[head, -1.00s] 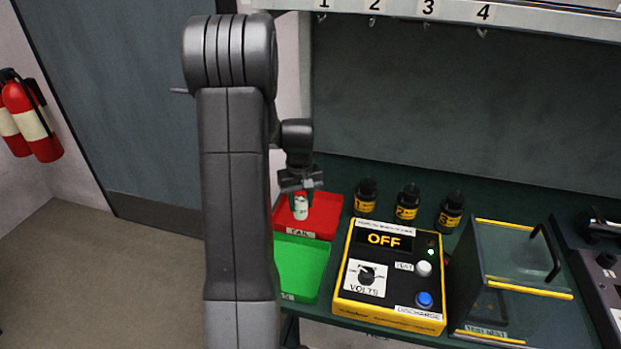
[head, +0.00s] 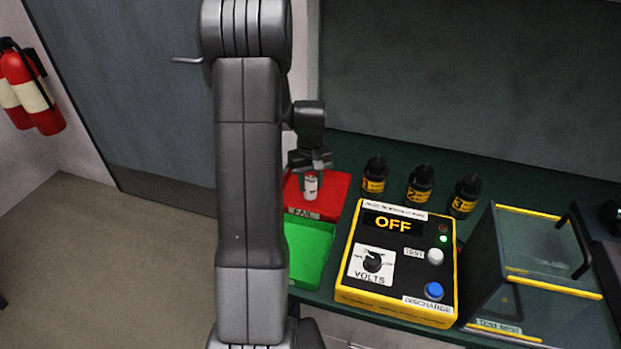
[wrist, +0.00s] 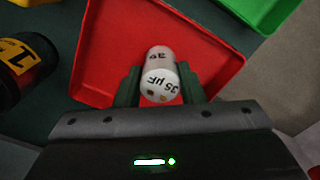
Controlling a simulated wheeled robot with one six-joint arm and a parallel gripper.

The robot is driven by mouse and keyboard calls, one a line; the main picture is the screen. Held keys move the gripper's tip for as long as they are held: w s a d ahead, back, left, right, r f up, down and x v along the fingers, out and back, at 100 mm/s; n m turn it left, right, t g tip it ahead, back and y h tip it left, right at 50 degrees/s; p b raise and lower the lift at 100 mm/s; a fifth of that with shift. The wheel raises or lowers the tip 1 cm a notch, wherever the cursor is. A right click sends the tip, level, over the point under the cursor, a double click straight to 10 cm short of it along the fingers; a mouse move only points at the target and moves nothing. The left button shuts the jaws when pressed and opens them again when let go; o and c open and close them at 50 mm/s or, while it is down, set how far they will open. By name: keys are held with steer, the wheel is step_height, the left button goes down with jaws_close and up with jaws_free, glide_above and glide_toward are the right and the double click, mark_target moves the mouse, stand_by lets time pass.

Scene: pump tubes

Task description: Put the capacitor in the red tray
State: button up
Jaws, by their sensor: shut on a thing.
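The capacitor (wrist: 160,72) is a small white cylinder marked "35 µF", and it shows small in the head view (head: 310,187). My gripper (head: 310,172) is shut on it, with one dark finger on each side in the wrist view (wrist: 159,86). The red tray (head: 335,183), labelled "FAIL", lies behind the green tray. In the wrist view the red tray (wrist: 105,50) spreads under and around the capacitor. The capacitor is over the tray; I cannot tell whether it touches the floor of it.
The green tray (head: 312,250) adjoins the red one in front. Several black bottles, such as bottle 1 (head: 374,176), stand to the right. A yellow tester (head: 395,297) reading OFF and a clear-lidded test box (head: 540,260) stand further right on the green bench.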

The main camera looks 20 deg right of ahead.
mark_target(310, 180)
steer(key=shift+f, duration=0.7)
steer(key=shift+f+b, duration=0.55)
steer(key=shift+b, duration=0.1)
steer(key=o, duration=1.1)
step_height(310, 180, up, 14)
steer(key=shift+f, duration=0.1)
steer(key=shift+f, duration=0.1)
step_height(310, 180, down, 14)
steer(key=shift+r, duration=0.4)
